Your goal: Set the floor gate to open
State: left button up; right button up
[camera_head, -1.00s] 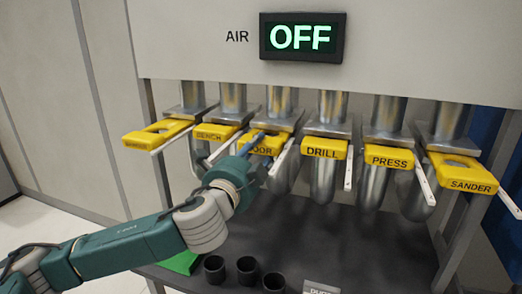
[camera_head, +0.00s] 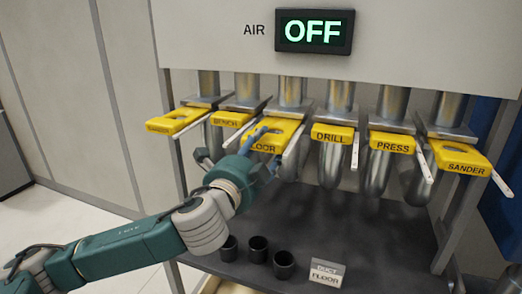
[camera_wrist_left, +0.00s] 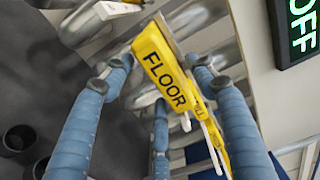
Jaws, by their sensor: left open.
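The yellow floor gate (camera_head: 287,130), labelled FLOOR, is the third from the left in a row of gates under metal pipes. A pale bar (camera_head: 293,140) runs along its right side. My left gripper (camera_head: 243,155) is open at its front left and partly covers its label in the head view. In the left wrist view the floor gate (camera_wrist_left: 163,68) shows between the spread blue fingers of my left gripper (camera_wrist_left: 160,78). I cannot tell whether any finger touches it. My right gripper is in neither view.
The bench gate (camera_head: 230,119) is close on the left and the drill gate (camera_head: 333,134) on the right. Press (camera_head: 391,142) and sander (camera_head: 461,158) gates are further right. The air display (camera_head: 314,31) reads OFF. Black cups (camera_head: 258,250) and a DUCT FLOOR card (camera_head: 327,273) are on the dark shelf below.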

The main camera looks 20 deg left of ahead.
pick_arm(q)
jog(key=s, duration=0.7)
jog(key=shift+s+a, duration=0.15)
jog(key=shift+s, duration=0.05)
